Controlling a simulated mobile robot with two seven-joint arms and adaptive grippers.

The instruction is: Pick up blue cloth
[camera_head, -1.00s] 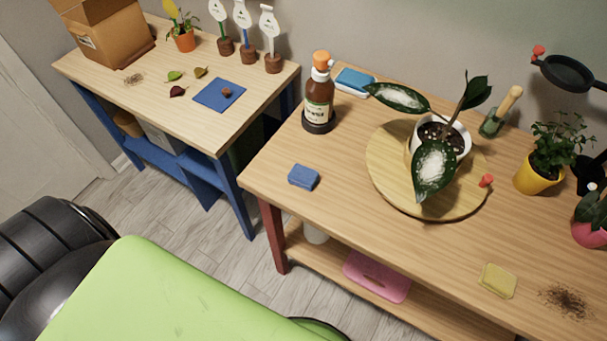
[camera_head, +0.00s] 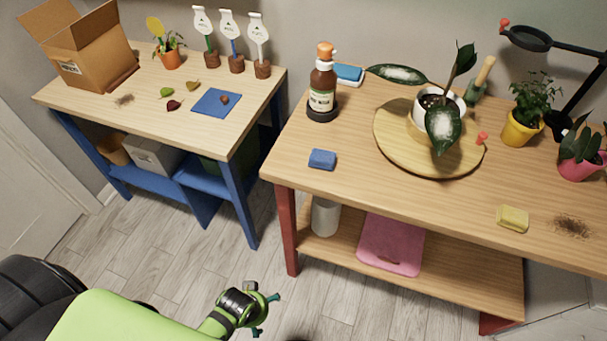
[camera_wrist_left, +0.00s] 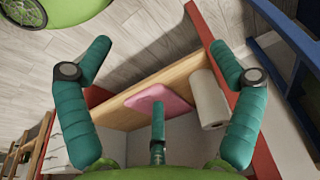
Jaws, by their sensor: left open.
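A small thick blue block (camera_head: 322,159), a folded cloth or a sponge, lies near the front left corner of the right table. My left gripper (camera_head: 266,314) is open and empty, low over the floor in front of the right table. In the left wrist view its teal fingers (camera_wrist_left: 157,62) are spread wide, with no blue cloth between them. My right gripper is not in view.
The brown bottle (camera_head: 322,92) stands behind the blue block. A round wooden board (camera_head: 396,153) carries a potted plant. A yellow block (camera_head: 512,218) lies near the front edge. The lower shelf holds a pink board (camera_head: 392,245) and a white roll (camera_head: 325,216).

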